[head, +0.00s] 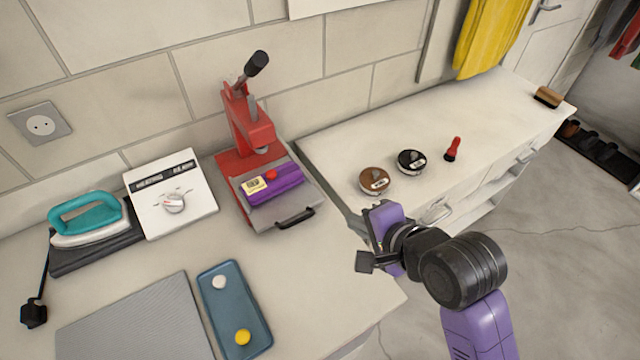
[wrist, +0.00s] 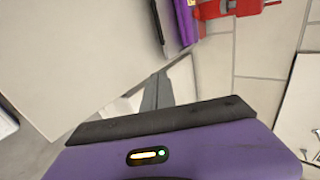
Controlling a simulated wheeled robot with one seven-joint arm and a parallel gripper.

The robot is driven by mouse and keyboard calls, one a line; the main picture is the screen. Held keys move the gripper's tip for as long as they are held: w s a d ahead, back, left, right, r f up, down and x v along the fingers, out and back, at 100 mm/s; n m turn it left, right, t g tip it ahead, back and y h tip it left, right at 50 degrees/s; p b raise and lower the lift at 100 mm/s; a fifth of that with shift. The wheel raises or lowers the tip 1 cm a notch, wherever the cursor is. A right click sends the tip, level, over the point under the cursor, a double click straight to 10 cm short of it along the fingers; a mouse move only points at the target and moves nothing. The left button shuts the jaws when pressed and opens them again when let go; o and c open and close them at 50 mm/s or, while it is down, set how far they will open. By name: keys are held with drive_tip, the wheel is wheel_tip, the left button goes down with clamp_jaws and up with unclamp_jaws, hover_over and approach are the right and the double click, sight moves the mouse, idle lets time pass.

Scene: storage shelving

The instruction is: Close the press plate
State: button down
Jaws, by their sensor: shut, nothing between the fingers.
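A red press (head: 250,130) with a raised black-knobbed lever (head: 257,63) stands against the wall at the back of the counter. At its front is a grey plate (head: 262,216) with a purple block (head: 285,188) bearing a yellow display and a red knob. A black bar handle (head: 295,218) sits on the plate's front edge. My gripper (head: 365,262) is shut and empty, right of and in front of the handle, apart from it. In the wrist view, my gripper (wrist: 155,92) points toward the press, whose red part (wrist: 235,8) and purple block (wrist: 184,22) show at the top edge.
A white dial box (head: 195,212), a teal iron (head: 85,215) and a blue tray (head: 212,315) with two small round items are to the left. A white cabinet (head: 330,150) at the right holds two tins (head: 375,181) and a red-handled tool (head: 453,148). The counter's front right corner is clear.

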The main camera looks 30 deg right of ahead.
sight(311, 192)
drive_tip(key=shift+g, duration=0.3)
drive_tip(key=x, duration=1)
drive_tip(key=shift+s+a+f, duration=0.2)
drive_tip(key=shift+a+f, duration=0.05)
drive_tip(key=shift+a, duration=0.05)
drive_tip(key=shift+w+r+p, duration=0.1)
drive_tip(key=shift+w+p, duration=0.5)
drive_tip(key=shift+w, duration=1.35)
drive_tip(key=w, duration=0.4)
drive_tip(key=shift+w, duration=0.4)
